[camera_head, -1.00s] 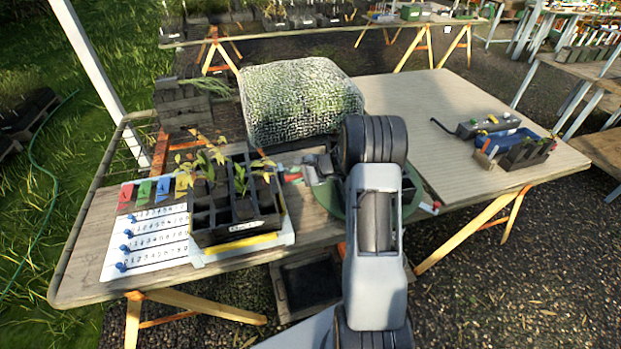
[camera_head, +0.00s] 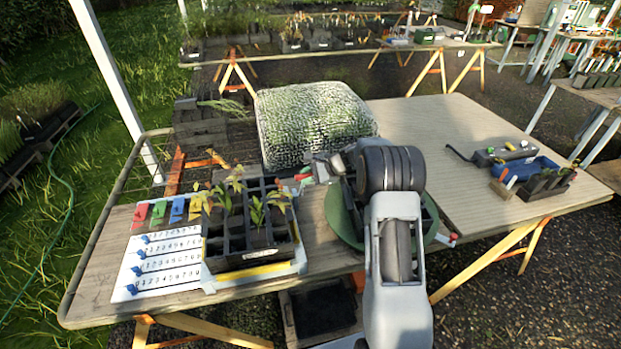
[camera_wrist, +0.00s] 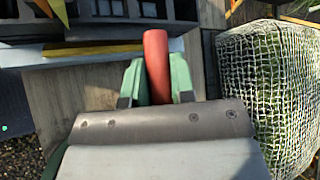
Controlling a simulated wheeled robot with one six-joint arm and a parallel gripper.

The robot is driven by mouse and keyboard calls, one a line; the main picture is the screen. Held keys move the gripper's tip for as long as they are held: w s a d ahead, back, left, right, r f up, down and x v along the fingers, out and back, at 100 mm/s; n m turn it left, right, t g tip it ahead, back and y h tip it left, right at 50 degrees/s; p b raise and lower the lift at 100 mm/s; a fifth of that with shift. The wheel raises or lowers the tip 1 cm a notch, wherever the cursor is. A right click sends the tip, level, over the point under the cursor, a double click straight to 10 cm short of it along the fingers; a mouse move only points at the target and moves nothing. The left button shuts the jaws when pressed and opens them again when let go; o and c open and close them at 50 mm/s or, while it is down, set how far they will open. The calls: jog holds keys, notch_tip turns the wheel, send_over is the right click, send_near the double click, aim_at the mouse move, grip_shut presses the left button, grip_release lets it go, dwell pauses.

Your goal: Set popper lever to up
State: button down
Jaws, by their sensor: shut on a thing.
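The red popper lever (camera_wrist: 157,62) stands between the two green fingers of my gripper (camera_wrist: 157,85) in the wrist view. My gripper is shut on it, with one finger on each side. In the head view a small red part (camera_head: 303,175) shows at the right back of the black cell tray, beside my gripper (camera_head: 320,168). The fingertips are mostly hidden there by my wrist. The black tray (camera_head: 250,263) holds several seedlings and sits on the white popper base (camera_head: 300,265), with a yellow bar at its front.
A mesh-covered mound (camera_head: 312,120) stands close behind. A white numbered board (camera_head: 160,265) with blue pegs lies left. The right tabletop (camera_head: 440,140) is largely clear.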

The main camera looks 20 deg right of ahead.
jog(key=shift+w+a+r, duration=0.1)
jog(key=shift+w+r, duration=0.05)
jog(key=shift+r, duration=0.1)
jog(key=c, duration=1)
grip_release()
jog(key=shift+w+f, duration=0.1)
jog(key=shift+o, duration=0.2)
jog(key=shift+d, duration=0.35)
jog(key=b+v, duration=0.2)
jog(key=v, duration=1.1)
jog(key=shift+r, duration=0.25)
